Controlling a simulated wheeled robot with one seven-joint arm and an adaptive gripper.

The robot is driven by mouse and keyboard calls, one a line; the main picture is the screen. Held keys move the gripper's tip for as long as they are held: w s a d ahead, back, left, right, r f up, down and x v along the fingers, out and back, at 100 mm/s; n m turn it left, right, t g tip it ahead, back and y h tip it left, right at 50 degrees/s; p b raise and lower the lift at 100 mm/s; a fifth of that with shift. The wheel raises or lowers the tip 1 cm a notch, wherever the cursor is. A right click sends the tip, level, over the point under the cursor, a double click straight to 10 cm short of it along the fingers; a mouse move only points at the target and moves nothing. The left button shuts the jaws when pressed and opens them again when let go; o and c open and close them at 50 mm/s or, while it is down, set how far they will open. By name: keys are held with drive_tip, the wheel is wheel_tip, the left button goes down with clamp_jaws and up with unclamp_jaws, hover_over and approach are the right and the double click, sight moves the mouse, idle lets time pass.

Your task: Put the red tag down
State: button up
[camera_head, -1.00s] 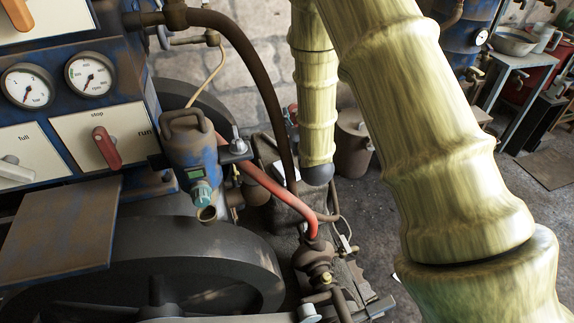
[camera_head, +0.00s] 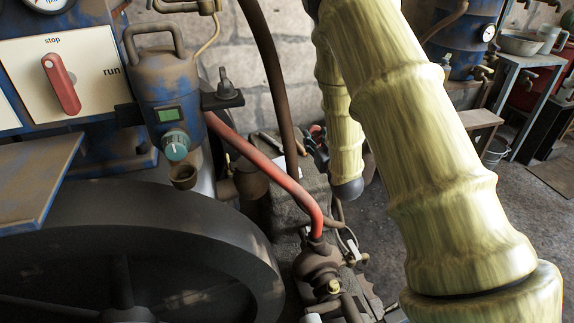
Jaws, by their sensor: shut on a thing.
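My arm, pale yellow-green and ribbed, crosses the right half of the view and bends down to a dark rounded joint. Just left of its far section, a small dark shape with red on it appears to be my gripper (camera_head: 318,150), mostly hidden by the arm. It is shut, and the red at its upper part looks like the red tag (camera_head: 316,130). The piece is too small to make out its outline. It is near the far end of the grey block; I cannot tell whether it touches anything.
A control panel with a red stop/run lever (camera_head: 62,84) is at upper left. A blue flask-like device (camera_head: 160,85) with a teal knob stands beside it. A large dark wheel (camera_head: 150,245) fills the lower left. A red hose (camera_head: 265,165) runs to a fitting. Open floor lies at right.

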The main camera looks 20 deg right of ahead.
drive_tip(key=shift+w+d+f+b, duration=0.1)
drive_tip(key=shift+d+f+b, duration=0.25)
drive_tip(key=shift+f, duration=0.3)
drive_tip(key=shift+d+f+b, duration=0.2)
drive_tip(key=shift+f+b, duration=0.25)
drive_tip(key=shift+f, duration=0.2)
drive_tip(key=b, duration=0.4)
hover_over(316, 179)
drive_tip(key=shift+f, duration=4.75)
drive_tip(key=shift+f, duration=0.2)
drive_tip(key=o, duration=0.6)
drive_tip(key=shift+c, duration=0.2)
drive_tip(key=shift+r, duration=0.2)
drive_tip(key=s+p, duration=0.3)
drive_tip(key=s, duration=0.9)
drive_tip(key=shift+a+p, duration=0.3)
drive_tip(key=shift+a, duration=0.05)
